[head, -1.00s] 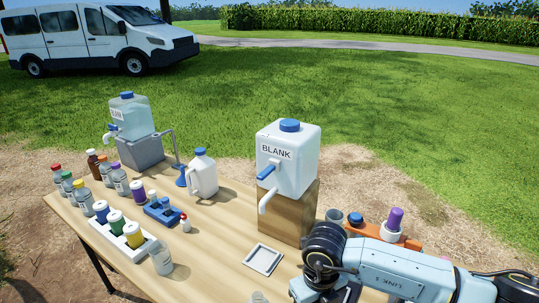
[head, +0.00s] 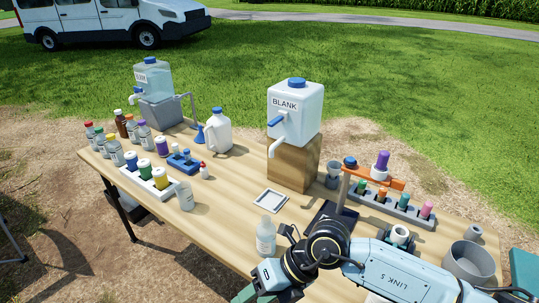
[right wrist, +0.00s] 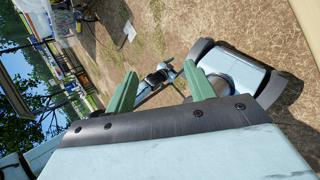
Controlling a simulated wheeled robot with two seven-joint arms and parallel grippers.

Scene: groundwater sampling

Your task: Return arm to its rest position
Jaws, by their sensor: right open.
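My right arm (head: 385,270) comes in from the lower right of the head view and bends down at the front edge of the table (head: 240,190). Its gripper is mostly cut off at the bottom of that view. In the right wrist view, my right gripper (right wrist: 161,70) has its two green fingers spread apart, with nothing held between them and ground behind. A light-blue and black jointed part, perhaps my left arm, shows beyond the fingers, too small to read its jaws. A clear bottle (head: 266,238) stands on the table close to the right wrist.
A white BLANK carboy (head: 296,105) stands on a wooden block (head: 293,160). A grey rack (head: 405,210) with coloured-cap vials and a grey bucket (head: 470,262) stand at the right. A white tray (head: 270,200) lies mid-table. Several bottles stand at the left.

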